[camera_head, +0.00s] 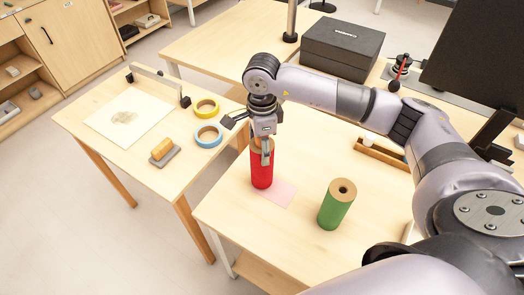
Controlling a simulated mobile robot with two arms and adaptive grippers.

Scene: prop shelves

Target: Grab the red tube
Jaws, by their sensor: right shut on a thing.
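The red tube (261,172) stands upright at the left edge of the near table, beside a pink square (280,194). My right gripper (266,150) comes down from above and is shut on the tube's upper end. The fingers and wrist hide part of its top rim. I cannot tell whether the tube's base touches the table. My left gripper is not in view.
A green tube (336,205) stands on the near table (290,240), right of the red one. The left table holds a yellow tape roll (207,106), a blue tape roll (208,135) and a brush-like block (162,150). A black box (342,47) sits behind my arm.

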